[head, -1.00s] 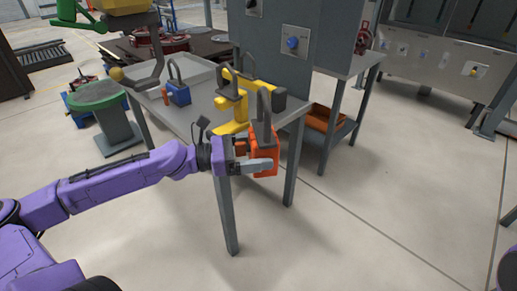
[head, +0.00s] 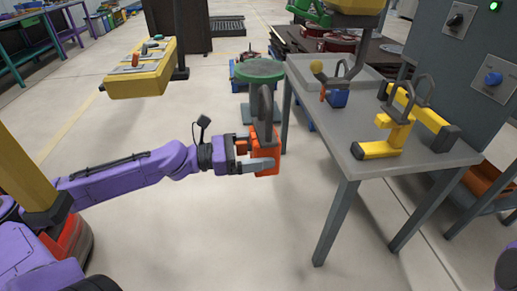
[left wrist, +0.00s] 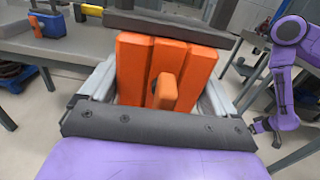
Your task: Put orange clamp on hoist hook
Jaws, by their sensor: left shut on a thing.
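The orange clamp (head: 266,160) has a tall dark grey loop handle and hangs upright in my left gripper (head: 262,152). The left gripper is shut on its orange body, which fills the space between the fingers in the left wrist view (left wrist: 140,75). The hoist hook (head: 345,82) is dark grey with a yellow ball on its tip, below a yellow block. It hangs over the table's far part, to the right of and beyond the clamp. The clamp is apart from the hook, in front of the table's left edge.
A green-topped stand (head: 259,70) is behind my held clamp. A yellow rack (head: 140,75) hangs at left. Open floor lies before the table.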

